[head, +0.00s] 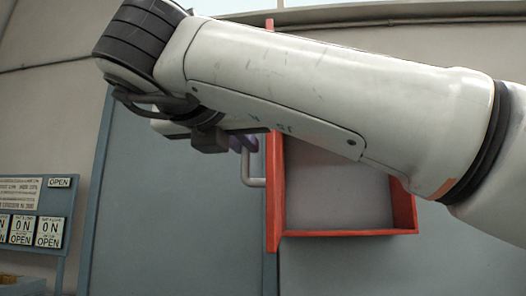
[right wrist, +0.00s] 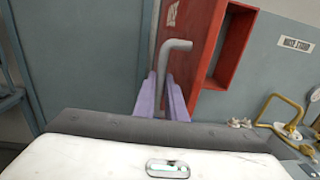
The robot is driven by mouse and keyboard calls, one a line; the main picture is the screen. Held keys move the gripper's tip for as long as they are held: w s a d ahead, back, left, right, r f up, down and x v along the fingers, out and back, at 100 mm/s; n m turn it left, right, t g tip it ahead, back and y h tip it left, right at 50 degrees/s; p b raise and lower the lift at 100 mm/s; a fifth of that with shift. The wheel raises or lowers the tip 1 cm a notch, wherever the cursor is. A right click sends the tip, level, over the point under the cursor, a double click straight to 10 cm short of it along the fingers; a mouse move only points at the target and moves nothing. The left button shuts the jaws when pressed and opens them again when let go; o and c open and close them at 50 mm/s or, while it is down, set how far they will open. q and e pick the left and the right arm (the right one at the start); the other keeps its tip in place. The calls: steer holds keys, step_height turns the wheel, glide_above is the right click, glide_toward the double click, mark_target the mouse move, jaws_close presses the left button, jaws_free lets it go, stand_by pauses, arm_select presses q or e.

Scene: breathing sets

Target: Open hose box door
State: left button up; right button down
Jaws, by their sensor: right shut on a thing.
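The red hose box (head: 350,234) is on the wall in the head view, its grey inside partly visible below my right arm. Its red door (head: 273,215) stands swung outward, seen nearly edge-on at the box's left side. The door also shows in the right wrist view (right wrist: 198,58), beside the red box frame (right wrist: 234,50). A grey bent handle (right wrist: 178,45) is on the door; its lower part shows in the head view (head: 254,183). My right gripper (right wrist: 162,80) has its purple fingers on either side of the handle bar, shut on it. My left gripper is out of view.
My right arm crosses the upper head view and hides the box's top. A blue-grey door panel (head: 180,200) is behind, left of the box. A sign board (head: 35,215) stands far left. Brass-coloured fittings (right wrist: 285,112) are at right in the wrist view.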

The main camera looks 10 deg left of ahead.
steer(key=shift+w+d+r, duration=0.2)
steer(key=shift+d, duration=0.1)
